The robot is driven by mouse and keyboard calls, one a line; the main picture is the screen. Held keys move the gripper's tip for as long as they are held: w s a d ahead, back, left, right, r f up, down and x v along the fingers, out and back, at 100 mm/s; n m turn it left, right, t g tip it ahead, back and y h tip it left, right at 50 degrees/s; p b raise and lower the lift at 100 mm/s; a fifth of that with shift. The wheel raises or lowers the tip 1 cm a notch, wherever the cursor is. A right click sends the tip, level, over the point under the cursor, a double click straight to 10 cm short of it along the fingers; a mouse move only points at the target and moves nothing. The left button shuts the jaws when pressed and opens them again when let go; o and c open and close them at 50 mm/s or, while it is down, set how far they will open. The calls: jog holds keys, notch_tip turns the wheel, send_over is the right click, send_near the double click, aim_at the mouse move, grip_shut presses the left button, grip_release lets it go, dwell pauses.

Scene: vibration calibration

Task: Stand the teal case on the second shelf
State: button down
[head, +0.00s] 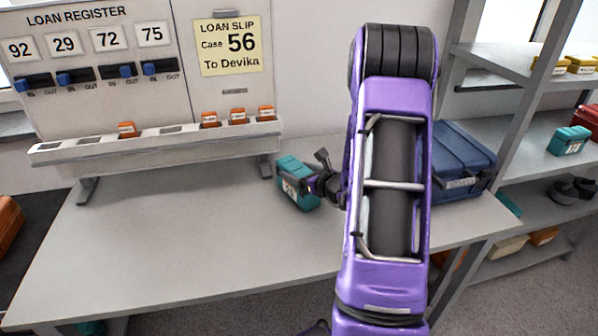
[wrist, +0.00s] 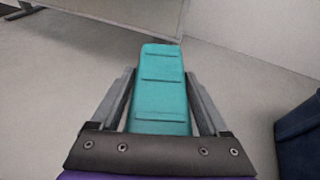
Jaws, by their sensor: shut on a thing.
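A teal case (head: 297,184) with a white number label is at the middle of the grey table in the head view. My gripper (head: 312,186) is shut on it from the right. In the wrist view the teal case (wrist: 160,88) lies between the two fingers of my gripper (wrist: 162,95), one on each side. I cannot tell whether the case touches the table. The shelf unit (head: 520,100) stands at the right, and another teal case (head: 569,140) sits on one of its shelves. My arm hides part of the table.
A loan register board (head: 90,60) stands at the back left, with a slotted rack (head: 160,140) of orange tags below and a slip reading Case 56. A large blue case (head: 462,160) stands on the table's right, near the shelves. The table's front left is clear.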

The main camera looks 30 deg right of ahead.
jog(key=shift+f, duration=0.1)
grip_release()
